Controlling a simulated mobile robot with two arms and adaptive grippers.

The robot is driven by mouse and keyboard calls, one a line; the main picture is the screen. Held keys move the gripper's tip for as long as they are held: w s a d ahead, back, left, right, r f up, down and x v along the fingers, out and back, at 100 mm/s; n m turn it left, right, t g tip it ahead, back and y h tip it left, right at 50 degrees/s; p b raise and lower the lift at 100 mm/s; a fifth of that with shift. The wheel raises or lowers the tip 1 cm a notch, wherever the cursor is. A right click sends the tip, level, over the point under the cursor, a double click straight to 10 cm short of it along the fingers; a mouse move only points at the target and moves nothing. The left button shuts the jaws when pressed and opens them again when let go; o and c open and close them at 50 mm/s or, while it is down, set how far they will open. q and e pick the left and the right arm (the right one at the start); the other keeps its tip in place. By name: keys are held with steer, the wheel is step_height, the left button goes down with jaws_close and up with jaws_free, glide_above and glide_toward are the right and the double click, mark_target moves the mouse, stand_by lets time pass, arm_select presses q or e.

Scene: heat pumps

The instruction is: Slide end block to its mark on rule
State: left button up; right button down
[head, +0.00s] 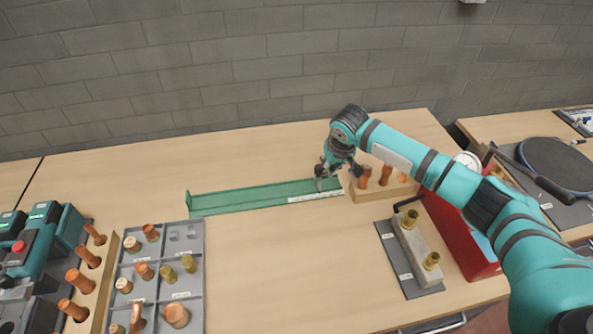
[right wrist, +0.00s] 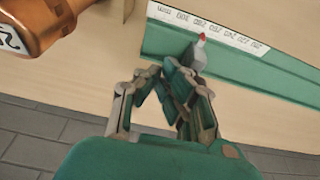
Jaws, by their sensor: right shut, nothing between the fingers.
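The long green rule (head: 240,200) lies on the bench near the wall. It has a raised back edge and a white scale strip (head: 315,191) at its right end. In the right wrist view, the small grey end block (right wrist: 196,56) with a red tip stands on the green rule (right wrist: 250,75), the tip against the white scale (right wrist: 215,28). The printed numbers are too blurred to read surely. My right gripper (head: 323,175) is shut and empty, low at the rule's right end. In the wrist view its fingertips (right wrist: 172,72) are close beside the block; contact cannot be told.
A wooden rack with copper pieces (head: 380,180) stands just right of my gripper. A grey mat with a block and brass fittings (head: 412,250), a red case (head: 460,235) and a grey parts tray (head: 155,285) are nearer. Bench centre (head: 280,270) is clear.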

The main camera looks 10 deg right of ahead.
mark_target(319, 166)
steer(key=shift+a, duration=0.7)
steer(key=shift+w+a+p, duration=0.1)
steer(key=shift+a+p, duration=0.3)
steer(key=shift+a, duration=0.2)
steer(key=shift+a+p, duration=0.4)
steer(key=shift+a, duration=0.8)
steer(key=shift+r, duration=0.1)
steer(key=r+p, duration=0.4)
steer(key=p, duration=0.1)
steer(key=d+r+p, duration=0.1)
steer(key=r+p, duration=0.2)
steer(key=shift+d, duration=0.1)
steer(key=shift+f, duration=0.1)
